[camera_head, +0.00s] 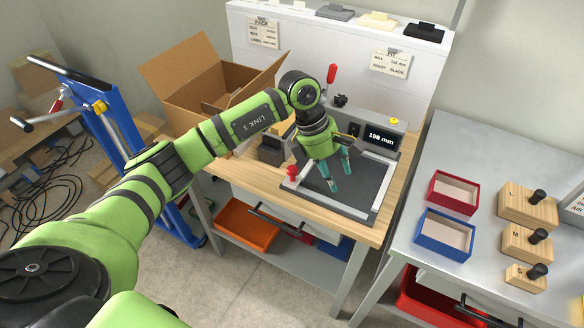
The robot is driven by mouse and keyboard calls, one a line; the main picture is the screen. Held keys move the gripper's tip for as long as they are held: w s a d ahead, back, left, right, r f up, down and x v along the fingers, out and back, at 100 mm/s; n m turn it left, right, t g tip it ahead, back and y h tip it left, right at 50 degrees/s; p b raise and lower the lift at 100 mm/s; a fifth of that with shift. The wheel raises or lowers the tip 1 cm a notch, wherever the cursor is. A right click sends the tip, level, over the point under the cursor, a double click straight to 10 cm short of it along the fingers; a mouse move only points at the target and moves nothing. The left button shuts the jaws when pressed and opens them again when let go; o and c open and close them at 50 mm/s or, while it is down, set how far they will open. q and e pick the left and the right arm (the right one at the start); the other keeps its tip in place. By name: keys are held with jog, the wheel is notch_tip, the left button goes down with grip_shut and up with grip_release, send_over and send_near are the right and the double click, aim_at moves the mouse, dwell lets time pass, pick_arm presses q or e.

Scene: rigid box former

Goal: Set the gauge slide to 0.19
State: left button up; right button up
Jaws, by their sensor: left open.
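A display (381,138) at the back right of the box former reads 198 mm. The former has a dark flat bed (365,194) in a grey frame. A red knob (292,172) sits at the frame's left corner. I cannot tell for sure which part is the gauge slide. My left gripper (341,181) is open and empty, pointing down over the left and middle part of the bed, to the right of the red knob. My arm and gripper hide part of the former's back. My right gripper is not in view.
An open cardboard box (200,75) stands at the back left. A red-handled lever (331,74) rises behind the former. On the right table are a red tray (454,192), a blue tray (445,235) and wooden blocks (527,204) with black knobs. A blue cart (110,130) stands left.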

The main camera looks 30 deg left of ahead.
aim_at(292, 169)
pick_arm(q)
jog(key=a+y, duration=0.1)
jog(key=a, duration=0.2)
jog(key=a+r+y, duration=0.1)
jog(key=a+y, duration=0.1)
jog(key=a, duration=0.2)
jog(key=a+r+y, duration=0.1)
jog(key=a, duration=0.2)
jog(key=shift+w+a+r+g, duration=0.1)
jog(key=shift+w+a+g, duration=0.1)
jog(key=shift+g, duration=0.2)
jog(key=shift+a+y, duration=0.2)
jog(key=shift+y, duration=0.1)
notch_tip(292, 169, down, 6)
jog(key=shift+d+p, duration=0.1)
jog(key=shift+p, duration=1.15)
jog(key=shift+f, duration=0.5)
grip_shut()
